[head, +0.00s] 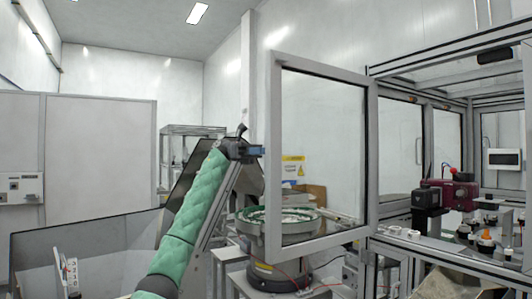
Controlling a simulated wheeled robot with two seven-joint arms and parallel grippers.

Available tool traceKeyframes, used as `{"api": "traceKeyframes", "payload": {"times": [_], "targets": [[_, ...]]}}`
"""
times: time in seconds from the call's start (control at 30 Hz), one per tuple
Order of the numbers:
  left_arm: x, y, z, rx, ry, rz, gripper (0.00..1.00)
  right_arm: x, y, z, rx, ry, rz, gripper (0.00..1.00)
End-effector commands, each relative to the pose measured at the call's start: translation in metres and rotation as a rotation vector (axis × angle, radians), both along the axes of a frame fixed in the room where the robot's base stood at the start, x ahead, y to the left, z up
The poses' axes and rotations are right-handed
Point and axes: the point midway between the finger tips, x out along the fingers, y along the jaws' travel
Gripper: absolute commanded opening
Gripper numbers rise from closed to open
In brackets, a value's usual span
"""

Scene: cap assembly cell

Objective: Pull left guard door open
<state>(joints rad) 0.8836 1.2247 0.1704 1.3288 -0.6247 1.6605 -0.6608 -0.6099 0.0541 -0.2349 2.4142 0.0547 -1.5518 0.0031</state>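The left guard door (323,59) is a clear pane in a light grey metal frame. It stands swung out at an angle from the cell, its right side at the cell frame and its free edge toward the left. My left gripper (259,151) is at the end of my green-sleeved arm, right beside the door's free left edge at about mid-height. Its fingers are small and seen from the side, so I cannot tell whether they touch the door or grip anything. No handle shows clearly there. My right gripper is not in view.
Behind the door pane stands a round green-rimmed feeder bowl (248,217) on a dark base, with a cardboard box (313,191) behind it. Inside the cell are dark red and black devices (427,198) and small parts. A grey partition (98,150) stands at left.

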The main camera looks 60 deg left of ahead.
Motion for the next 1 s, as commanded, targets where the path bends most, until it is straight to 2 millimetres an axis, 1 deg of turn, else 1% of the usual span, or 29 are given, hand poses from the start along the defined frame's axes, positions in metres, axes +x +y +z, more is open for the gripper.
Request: {"api": "traceKeyframes", "payload": {"times": [0.17, 0.27, 0.37, 0.6, 0.7, 0.83, 1.0], "targets": [[0.0, 0.001, 0.0, 0.0, 0.0, 0.0, 0.29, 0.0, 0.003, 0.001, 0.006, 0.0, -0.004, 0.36], [-0.002, 0.006, 0.0, -0.001, -0.001, 0.001, 0.29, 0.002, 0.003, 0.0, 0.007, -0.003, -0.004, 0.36], [-0.006, 0.017, 0.0, -0.002, -0.001, 0.002, 0.29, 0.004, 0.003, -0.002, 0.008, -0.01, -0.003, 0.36], [-0.019, 0.053, 0.0, -0.003, -0.001, 0.002, 0.29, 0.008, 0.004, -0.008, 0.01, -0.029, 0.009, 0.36], [-0.022, 0.064, 0.001, -0.002, -0.002, 0.001, 0.29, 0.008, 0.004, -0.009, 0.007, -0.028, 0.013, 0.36], [-0.025, 0.072, 0.0, -0.001, 0.0, 0.001, 0.29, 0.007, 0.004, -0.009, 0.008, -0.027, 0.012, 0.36], [-0.026, 0.075, 0.0, -0.001, 0.0, 0.0, 0.29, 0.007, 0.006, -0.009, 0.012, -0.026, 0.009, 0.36]]}}
